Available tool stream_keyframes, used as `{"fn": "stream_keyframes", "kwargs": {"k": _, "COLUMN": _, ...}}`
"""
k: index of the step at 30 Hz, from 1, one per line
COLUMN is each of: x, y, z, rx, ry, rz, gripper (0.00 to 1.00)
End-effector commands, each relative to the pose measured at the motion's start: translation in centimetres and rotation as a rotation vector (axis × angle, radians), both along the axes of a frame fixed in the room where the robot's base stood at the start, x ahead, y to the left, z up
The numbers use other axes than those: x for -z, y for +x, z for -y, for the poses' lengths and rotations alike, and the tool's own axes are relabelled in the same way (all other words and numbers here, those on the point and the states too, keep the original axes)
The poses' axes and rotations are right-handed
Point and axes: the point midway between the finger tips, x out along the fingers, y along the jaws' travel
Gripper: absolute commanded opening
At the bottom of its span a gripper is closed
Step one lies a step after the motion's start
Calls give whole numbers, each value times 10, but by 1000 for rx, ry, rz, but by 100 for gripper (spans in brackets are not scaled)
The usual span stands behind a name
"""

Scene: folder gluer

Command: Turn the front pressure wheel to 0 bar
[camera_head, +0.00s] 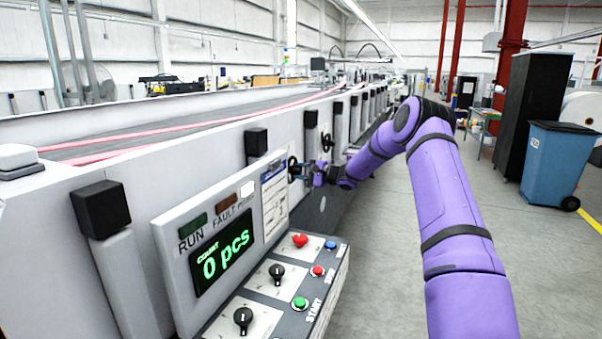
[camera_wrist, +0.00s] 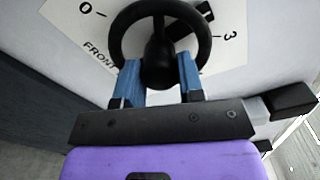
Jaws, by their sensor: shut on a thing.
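The front pressure wheel is a black handwheel (camera_wrist: 203,38) in front of a white dial plate (camera_wrist: 68,20). The plate shows "0" at upper left, "3" at right and part of the word "FRONT". A black mark on the plate sits near the top right of the wheel. My gripper (camera_wrist: 160,72) has its two blue fingers at the lower part of the wheel, shut on it around the hub and lower rim. In the head view the wheel (camera_head: 292,168) is on the machine's side, with my gripper (camera_head: 304,170) at it; details there are small.
The control panel (camera_head: 217,243) reads "0 pcs" and stands near left, with buttons and knobs on a sloped box (camera_head: 270,290) below. Black blocks (camera_head: 101,209) line the machine side. A blue bin (camera_head: 556,165) stands at right. The grey floor (camera_head: 400,250) between is clear.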

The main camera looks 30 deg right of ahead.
Motion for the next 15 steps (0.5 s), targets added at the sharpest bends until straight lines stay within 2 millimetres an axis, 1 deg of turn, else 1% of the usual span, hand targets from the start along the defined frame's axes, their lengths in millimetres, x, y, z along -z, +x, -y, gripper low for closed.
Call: {"fn": "stream_keyframes", "kwargs": {"k": 15, "x": 1, "y": -1, "z": 1, "rx": 2, "ry": -387, "rz": 298, "gripper": 12}}
